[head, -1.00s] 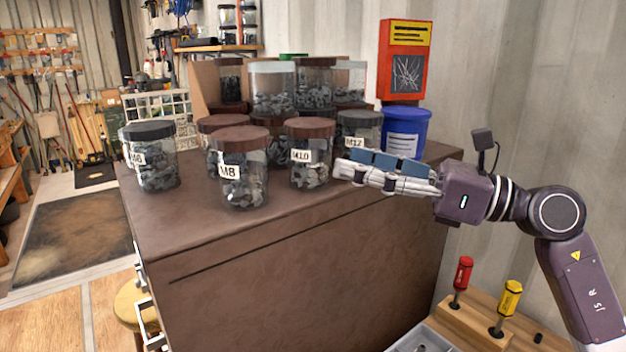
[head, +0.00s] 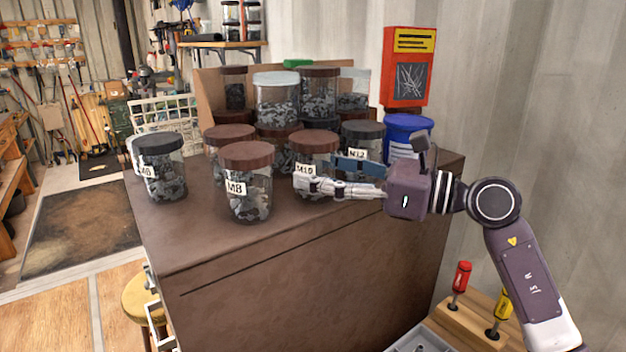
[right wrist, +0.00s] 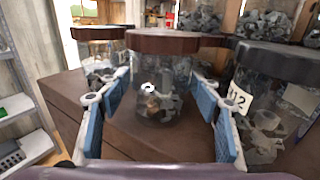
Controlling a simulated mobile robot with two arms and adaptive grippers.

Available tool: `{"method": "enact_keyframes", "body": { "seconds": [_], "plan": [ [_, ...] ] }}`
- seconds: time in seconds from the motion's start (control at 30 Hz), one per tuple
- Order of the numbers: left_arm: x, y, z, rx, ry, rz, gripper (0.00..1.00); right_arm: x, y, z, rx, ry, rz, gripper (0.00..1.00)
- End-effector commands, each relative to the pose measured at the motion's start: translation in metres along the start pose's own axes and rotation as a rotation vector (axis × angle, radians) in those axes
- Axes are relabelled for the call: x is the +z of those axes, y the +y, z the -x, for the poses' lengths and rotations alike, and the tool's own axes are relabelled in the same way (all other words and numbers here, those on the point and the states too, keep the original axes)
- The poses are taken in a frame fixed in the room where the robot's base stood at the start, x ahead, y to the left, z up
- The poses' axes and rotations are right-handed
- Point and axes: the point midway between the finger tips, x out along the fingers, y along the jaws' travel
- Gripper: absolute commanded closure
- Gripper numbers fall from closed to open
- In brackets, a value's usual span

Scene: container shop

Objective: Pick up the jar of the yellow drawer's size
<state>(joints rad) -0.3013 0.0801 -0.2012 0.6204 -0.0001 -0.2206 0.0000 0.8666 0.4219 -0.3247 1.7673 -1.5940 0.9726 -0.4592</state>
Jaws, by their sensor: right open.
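The M10 jar (head: 316,148), clear with a brown lid and dark metal parts inside, stands on the brown cabinet top. In the right wrist view the jar (right wrist: 158,75) shows ahead between my fingers, its label out of sight. My right gripper (head: 318,172) is open, level with the jar's lower body, its fingertips at the jar; I cannot tell if they touch it. The M8 jar (head: 247,185) stands nearer, the M6 jar (head: 162,172) at the left, and the M12 jar (head: 362,138) just right of M10. The yellow drawer and my left gripper are not in view.
More jars are stacked behind, including a white-lidded one (head: 277,100). A blue tub (head: 405,128) and a red box (head: 408,65) stand at the back right. The cabinet top (head: 215,235) is clear in front. Red and yellow screwdrivers stand below right.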

Motion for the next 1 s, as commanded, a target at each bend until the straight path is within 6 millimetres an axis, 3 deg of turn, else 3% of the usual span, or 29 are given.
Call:
{"method": "enact_keyframes", "body": {
  "seconds": [0.1, 0.5, 1.0],
  "plan": [
    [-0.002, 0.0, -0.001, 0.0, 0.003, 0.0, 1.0, -0.001, 0.0, 0.0, 0.0, 0.0, 0.0, 0.43],
    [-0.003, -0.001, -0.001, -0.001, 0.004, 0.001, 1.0, 0.0, 0.0, 0.001, 0.0, 0.0, 0.0, 0.86],
    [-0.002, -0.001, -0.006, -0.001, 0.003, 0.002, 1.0, 0.015, 0.0, 0.001, 0.0, -0.004, 0.005, 0.86]
  ]
}}
